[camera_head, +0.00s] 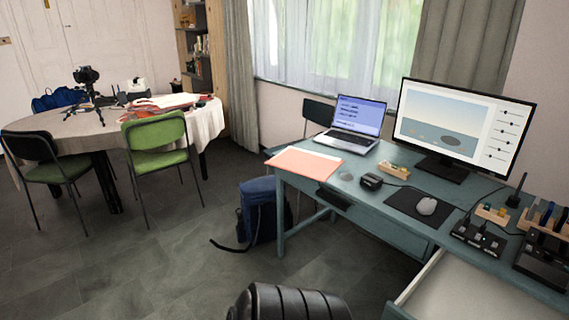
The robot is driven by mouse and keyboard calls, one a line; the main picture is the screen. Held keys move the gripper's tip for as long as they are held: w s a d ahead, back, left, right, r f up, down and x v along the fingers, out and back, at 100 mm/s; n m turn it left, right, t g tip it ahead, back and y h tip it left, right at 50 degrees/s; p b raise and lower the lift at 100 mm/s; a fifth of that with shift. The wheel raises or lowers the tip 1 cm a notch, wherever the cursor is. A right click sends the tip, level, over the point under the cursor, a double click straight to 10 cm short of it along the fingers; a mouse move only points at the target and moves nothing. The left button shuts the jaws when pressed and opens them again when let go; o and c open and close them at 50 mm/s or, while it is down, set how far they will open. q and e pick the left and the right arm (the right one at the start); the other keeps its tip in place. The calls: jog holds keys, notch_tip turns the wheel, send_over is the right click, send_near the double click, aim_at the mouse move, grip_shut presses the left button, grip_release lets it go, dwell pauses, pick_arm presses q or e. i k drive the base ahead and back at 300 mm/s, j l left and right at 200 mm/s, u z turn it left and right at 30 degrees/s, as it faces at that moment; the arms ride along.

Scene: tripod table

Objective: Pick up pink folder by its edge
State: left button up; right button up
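The pink folder (306,162) lies flat on the left end of the blue-green desk (367,200). Its left edge is at or very near the desk's left edge; I cannot tell whether it overhangs. Nothing lies on top of it. Neither of my grippers shows in the head view.
A laptop (352,124) stands behind the folder, with a black device (371,181) to its right. A blue bag (259,210) stands on the floor by the desk. A dark ribbed object (290,303) is at the bottom. Open floor (170,265) lies left of the desk.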

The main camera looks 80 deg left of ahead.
aim_at(318, 166)
jog(key=u, duration=2.6)
jog(key=i+j+z, duration=0.1)
jog(key=i, duration=0.2)
